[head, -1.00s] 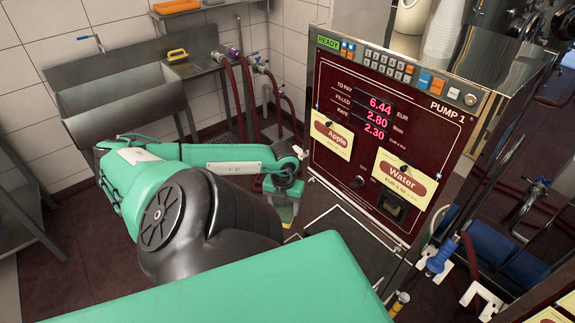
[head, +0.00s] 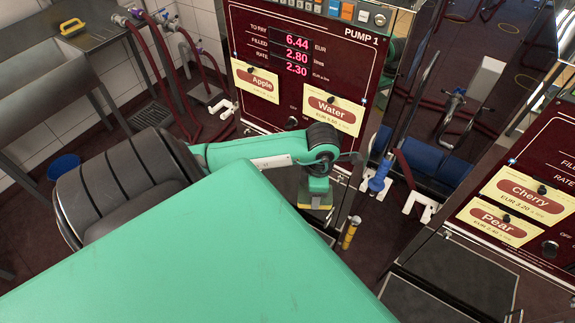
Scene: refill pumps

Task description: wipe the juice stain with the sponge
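My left gripper (head: 319,184) hangs in front of the lower part of Pump 1, at the end of the arm coming in from the left. It points down. A yellow and green block that looks like the sponge (head: 316,203) sits at its tip, and the gripper appears shut on it. The fingers are small and partly hidden. I see no juice stain in the head view; my own large green part covers much of the floor in front. My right gripper is not in view.
Pump 1 (head: 300,93) stands behind the gripper, with a blue-handled nozzle (head: 379,178) at its right side. A second pump (head: 530,165) with Cherry and Pear labels stands at right. A steel sink counter (head: 98,38) holds a yellow-handled item (head: 72,27). A blue bucket (head: 63,167) stands at left.

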